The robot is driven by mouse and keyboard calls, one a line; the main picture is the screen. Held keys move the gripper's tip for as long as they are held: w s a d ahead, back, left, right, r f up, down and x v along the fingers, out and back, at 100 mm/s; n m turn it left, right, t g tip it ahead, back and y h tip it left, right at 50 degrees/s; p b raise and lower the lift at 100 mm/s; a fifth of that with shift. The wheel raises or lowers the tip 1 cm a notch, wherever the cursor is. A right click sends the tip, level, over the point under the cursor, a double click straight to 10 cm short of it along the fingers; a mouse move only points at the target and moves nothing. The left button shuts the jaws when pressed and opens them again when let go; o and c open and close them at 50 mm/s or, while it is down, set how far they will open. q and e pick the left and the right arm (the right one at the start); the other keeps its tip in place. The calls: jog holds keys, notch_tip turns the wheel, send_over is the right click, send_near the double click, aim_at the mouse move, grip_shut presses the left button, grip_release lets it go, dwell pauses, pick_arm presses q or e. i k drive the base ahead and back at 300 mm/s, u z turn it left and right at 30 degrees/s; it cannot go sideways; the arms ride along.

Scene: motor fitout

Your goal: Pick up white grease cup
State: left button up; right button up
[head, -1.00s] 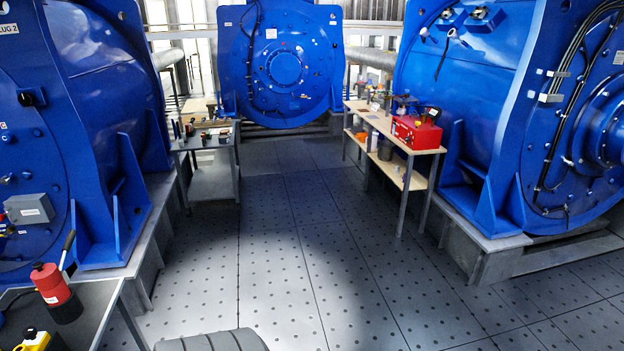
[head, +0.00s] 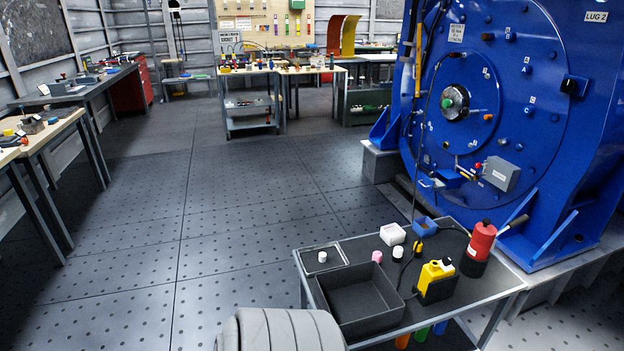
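Two small white cup-like pieces stand on the dark top of a cart (head: 480,288) at the lower right of the head view. One white piece (head: 397,253) is near the middle of the cart top, beside a small pink piece (head: 377,256). The other white piece (head: 322,257) is at the cart's left, behind a black open tray (head: 345,315). I cannot tell which of them is the grease cup. A white square container (head: 392,234) stands behind them. Neither of my grippers is in view.
A yellow and black tool (head: 436,278) and a red cylinder with a lever (head: 481,242) stand on the cart's right, with a black cable nearby. A large blue motor (head: 510,120) rises behind. Benches line the left and back. The floor left of the cart is clear.

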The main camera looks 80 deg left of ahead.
aim_at(392, 234)
jog(key=u, duration=0.9)
jog(key=i, duration=0.35)
